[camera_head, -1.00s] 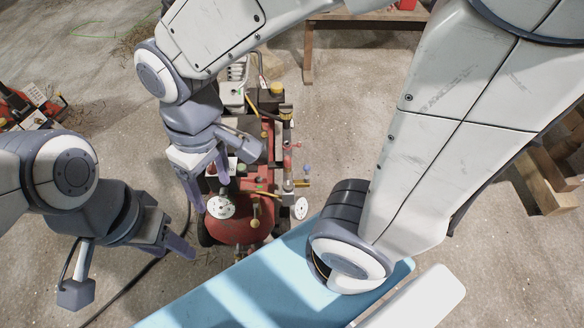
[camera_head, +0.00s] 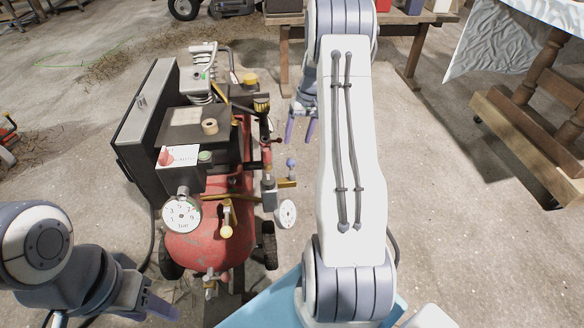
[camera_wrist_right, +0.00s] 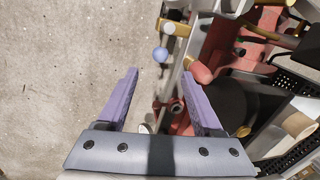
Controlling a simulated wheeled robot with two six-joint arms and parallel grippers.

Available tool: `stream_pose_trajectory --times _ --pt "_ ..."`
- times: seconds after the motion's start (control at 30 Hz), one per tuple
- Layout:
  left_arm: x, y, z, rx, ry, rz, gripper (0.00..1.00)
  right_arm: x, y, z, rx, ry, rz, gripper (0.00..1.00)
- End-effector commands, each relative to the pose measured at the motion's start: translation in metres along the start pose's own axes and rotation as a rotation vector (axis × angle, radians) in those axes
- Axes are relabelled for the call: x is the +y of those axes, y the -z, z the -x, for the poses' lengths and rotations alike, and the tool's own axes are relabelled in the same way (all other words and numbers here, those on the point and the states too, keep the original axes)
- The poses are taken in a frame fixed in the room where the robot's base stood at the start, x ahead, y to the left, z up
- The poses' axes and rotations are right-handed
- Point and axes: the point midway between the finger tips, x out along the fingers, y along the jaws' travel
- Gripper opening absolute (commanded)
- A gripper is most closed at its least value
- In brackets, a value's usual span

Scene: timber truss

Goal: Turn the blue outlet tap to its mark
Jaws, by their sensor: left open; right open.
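The blue outlet tap shows as a small blue ball knob (camera_head: 290,162) beside a brass fitting (camera_head: 287,183) on the right side of the red compressor (camera_head: 210,240). In the right wrist view the blue knob (camera_wrist_right: 160,55) lies just beyond and between my right fingertips (camera_wrist_right: 159,76), with no contact visible. My right gripper (camera_head: 300,132) is open and empty, pointing down, further back than the knob in the head view. My left gripper (camera_head: 160,306) is open at the lower left, in front of the compressor. The tap's mark cannot be made out.
A large dial gauge (camera_head: 181,216) and a small one (camera_head: 287,214) face up on the compressor. A black control box (camera_head: 143,120) stands at its left. A wooden bench (camera_head: 398,24) is behind; a timber stand (camera_head: 515,125) is right. Floor between compressor and stand is clear.

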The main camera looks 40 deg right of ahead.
Motion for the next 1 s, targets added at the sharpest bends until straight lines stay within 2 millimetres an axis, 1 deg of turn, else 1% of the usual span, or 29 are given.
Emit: stream_pose_trajectory --times 0.17,0.3,0.4,0.5,0.6,0.7,0.97,1.0 --pt "-0.001 -0.001 -0.012 0.001 0.000 0.000 0.50 0.000 -0.001 -0.030 -0.004 0.000 0.001 0.69" --pt "-0.002 -0.001 -0.022 0.000 0.000 0.000 0.50 0.000 -0.001 -0.058 -0.004 0.000 0.002 0.69" --pt "-0.002 -0.001 -0.028 0.000 0.000 0.000 0.50 -0.001 -0.001 -0.075 -0.003 0.000 0.001 0.69" --pt "-0.002 -0.002 -0.032 0.000 0.000 0.000 0.50 -0.001 -0.001 -0.087 -0.003 0.000 0.002 0.69" --pt "-0.003 -0.002 -0.034 0.000 0.000 0.000 0.50 -0.001 -0.001 -0.096 -0.002 0.000 0.002 0.69" --pt "-0.003 -0.002 -0.035 0.000 0.000 0.000 0.50 -0.001 -0.001 -0.099 -0.002 0.000 0.002 0.69" --pt "-0.003 -0.002 -0.035 0.000 0.000 0.000 0.50 -0.001 -0.001 -0.100 -0.001 0.000 0.001 0.69" --pt "-0.003 -0.002 -0.035 0.000 0.000 0.000 0.50 -0.001 -0.001 -0.100 -0.001 0.000 0.001 0.57"
